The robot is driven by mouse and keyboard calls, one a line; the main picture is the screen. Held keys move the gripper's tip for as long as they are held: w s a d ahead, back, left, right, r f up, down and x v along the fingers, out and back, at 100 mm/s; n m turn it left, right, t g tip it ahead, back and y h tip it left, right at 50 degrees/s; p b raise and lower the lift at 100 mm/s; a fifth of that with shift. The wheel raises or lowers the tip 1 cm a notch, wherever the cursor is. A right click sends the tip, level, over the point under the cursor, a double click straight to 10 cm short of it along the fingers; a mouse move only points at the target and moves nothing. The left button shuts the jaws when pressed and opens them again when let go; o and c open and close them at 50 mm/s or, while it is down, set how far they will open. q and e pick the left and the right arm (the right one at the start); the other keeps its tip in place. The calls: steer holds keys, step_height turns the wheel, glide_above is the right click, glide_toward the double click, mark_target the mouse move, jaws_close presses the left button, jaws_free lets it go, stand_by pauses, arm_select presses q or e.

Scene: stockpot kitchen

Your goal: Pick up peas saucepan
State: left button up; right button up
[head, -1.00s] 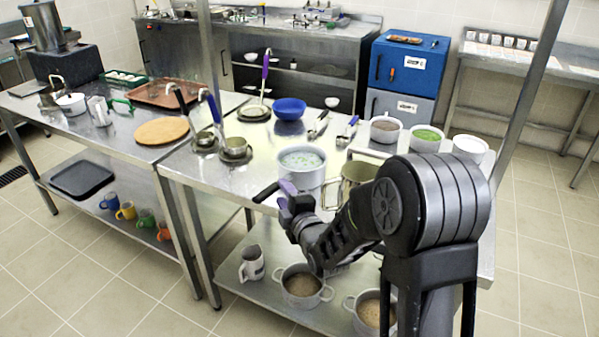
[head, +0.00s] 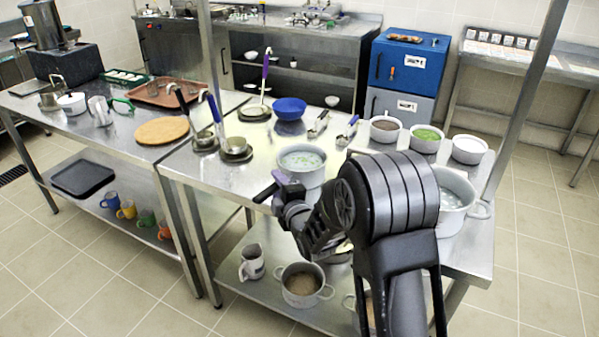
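A grey two-handled saucepan with bright green contents, which look like peas (head: 426,139), stands upright at the right back of the steel table, between two similar saucepans. My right gripper (head: 266,188) is well to the left of it and nearer to me. Its fingers look spread, with nothing visible between them. It is just in front of and left of a larger pot with pale green contents (head: 303,173); I cannot tell whether it touches that pot. My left gripper is not in view.
A brown-filled saucepan (head: 385,131) and a white-filled one (head: 469,151) flank the green one. A large pot (head: 455,205) stands at the table's right edge, partly behind my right arm. A blue bowl (head: 289,109) and ladles stand farther left. A metal post rises at right.

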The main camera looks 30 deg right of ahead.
jaws_close()
stand_by(1.2)
steer(key=shift+w+r, duration=0.1)
steer(key=shift+r, duration=0.1)
